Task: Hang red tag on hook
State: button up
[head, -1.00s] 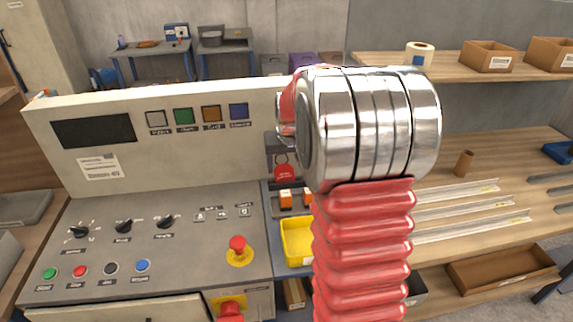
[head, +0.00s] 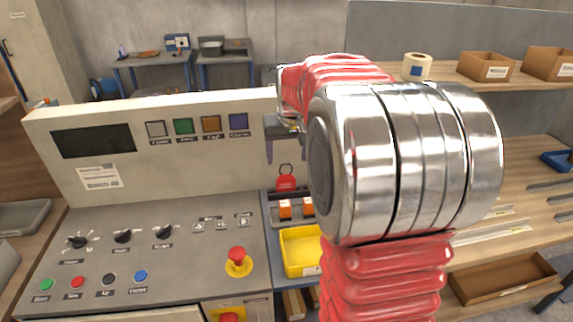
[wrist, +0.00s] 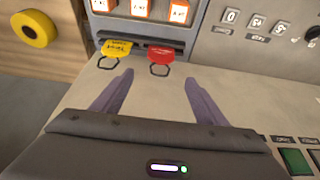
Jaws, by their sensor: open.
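The red tag (head: 286,183) stands in a dark slotted rack, with its black ring upward. In the wrist view the red tag (wrist: 160,53) is beside a yellow tag (wrist: 117,48), its ring (wrist: 160,69) towards my gripper. My gripper (head: 286,159) is open and empty, its two purple fingers pointing down above the red tag. In the wrist view my gripper (wrist: 159,77) has one finger on either side of the ring's line, with a gap between tips and tag. I cannot make out a hook.
Orange-and-white blocks (head: 285,208) and a yellow bin (head: 301,250) are in front of the rack. The control panel (head: 150,150) is to the left, with a red emergency button (head: 237,255). The right bench holds clear strips (head: 490,232). A tape roll (head: 417,67) is on the shelf.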

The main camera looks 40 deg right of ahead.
jog(key=v, duration=0.3)
jog(key=shift+r, duration=0.15)
dwell(0.6)
jog(key=s+a+r+n+t, duration=0.1)
jog(key=s+a, duration=0.4)
jog(key=a, duration=0.3)
jog(key=s+a+r+n, duration=0.1)
jog(key=s+a, duration=0.4)
jog(key=a, duration=0.3)
jog(key=s+a+f+n+y, duration=0.1)
jog(key=s+a+f+n, duration=0.2)
jog(key=s+a, duration=0.6)
jog(key=s+f, duration=0.2)
jog(key=s, duration=0.1)
jog(key=shift+s+a+f+t+y, duration=0.2)
jog(key=shift+s+a+t+y, duration=0.1)
jog(key=shift+a+t+y, duration=0.1)
jog(key=shift+o, duration=0.6)
jog(key=shift+d, duration=0.1)
